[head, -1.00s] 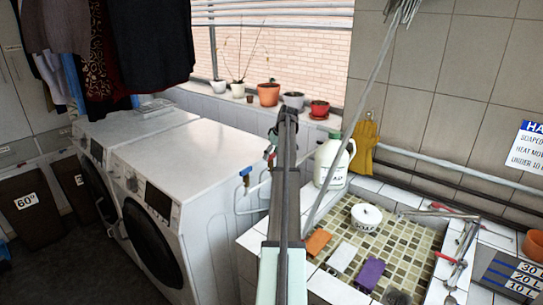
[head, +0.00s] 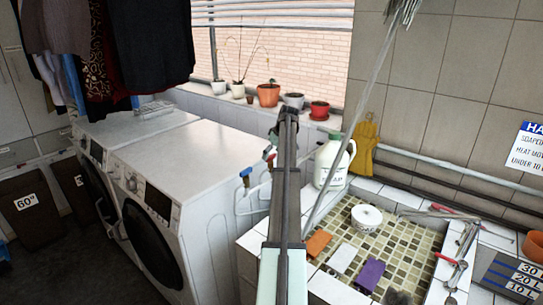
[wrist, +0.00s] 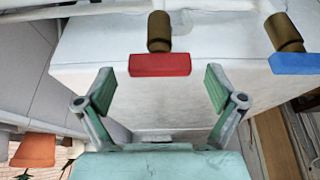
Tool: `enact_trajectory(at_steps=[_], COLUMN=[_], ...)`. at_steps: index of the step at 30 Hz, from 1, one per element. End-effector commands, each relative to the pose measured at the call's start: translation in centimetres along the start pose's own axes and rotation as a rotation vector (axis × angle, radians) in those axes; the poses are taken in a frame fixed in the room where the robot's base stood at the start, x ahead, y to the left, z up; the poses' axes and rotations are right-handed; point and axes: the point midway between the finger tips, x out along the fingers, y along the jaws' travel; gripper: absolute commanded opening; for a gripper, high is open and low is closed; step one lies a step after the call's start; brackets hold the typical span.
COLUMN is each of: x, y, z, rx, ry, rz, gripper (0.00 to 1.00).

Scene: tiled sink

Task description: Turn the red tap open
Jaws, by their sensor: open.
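The red tap (wrist: 160,65) has a flat red handle on a brass stem and shows at the top middle of the wrist view. My gripper (wrist: 160,86) is open and empty, with one green-padded finger on each side of the handle's lower edge. The handle lies centred between the fingertips, with a gap on both sides. I cannot tell how far ahead of them it is. The blue tap (wrist: 296,63) is to the right in the wrist view and also shows in the head view (head: 246,172). In the head view my arm hides most of the gripper area.
White washing machines (head: 190,165) stand left of my arm. A tiled sink (head: 415,240) on the right holds a white round container (head: 366,217). A white jug (head: 330,165) stands at its back corner, and a long grey pole (head: 365,100) leans there.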

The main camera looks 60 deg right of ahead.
Motion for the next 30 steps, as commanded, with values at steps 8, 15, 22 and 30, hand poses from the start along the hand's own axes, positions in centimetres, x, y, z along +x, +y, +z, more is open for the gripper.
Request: enact_trajectory(at_steps=[8,15,22,30], x=[-4.4,-8.8,-11.1,-11.5], y=[0.0,0.0,0.0,-0.1], z=[0.0,0.0,0.0,0.0], rx=[0.0,-0.001,0.0,-0.001], ry=[0.001,0.001,0.0,0.0], rz=[0.001,0.001,0.0,-0.001], gripper=[0.94,0.94,0.94,0.94])
